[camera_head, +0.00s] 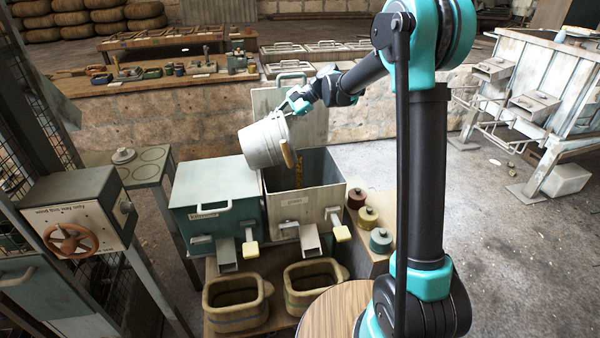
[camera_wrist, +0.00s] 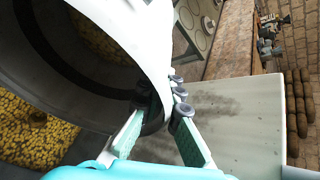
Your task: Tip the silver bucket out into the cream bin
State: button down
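The silver bucket (camera_head: 262,143) hangs tilted above the cream bin (camera_head: 296,207), its wooden handle grip (camera_head: 288,154) at its right side. The bin's lid (camera_head: 317,128) stands raised behind the dark opening. My gripper (camera_head: 295,103) is at the bucket's upper rim. In the wrist view its fingers (camera_wrist: 163,108) straddle the rim of the bucket (camera_wrist: 150,50), shut on it.
A green bin (camera_head: 215,190) with a closed lid adjoins the cream bin on the left. Two wooden tubs (camera_head: 237,303) stand in front. Several lidded pots (camera_head: 368,217) stand at the right. A workbench (camera_head: 160,88) with tools is behind.

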jog(key=shift+w+d+f+y, duration=0.15)
jog(key=shift+w+d+y, duration=0.05)
jog(key=shift+d+y, duration=0.45)
jog(key=shift+w+d+f+y, duration=0.2)
jog(key=shift+d+y, duration=0.25)
jog(key=shift+d, duration=0.3)
dwell(3.5)
jog(key=shift+w+d+r+g+y, duration=0.1)
jog(key=shift+d+r+g+y, duration=0.05)
jog(key=shift+d+y, duration=0.25)
jog(key=shift+w+d+r+g+y, duration=0.1)
jog(key=shift+d+r+g+y, duration=0.05)
jog(key=shift+d+y, duration=0.2)
dwell(2.0)
jog(key=shift+a, duration=0.1)
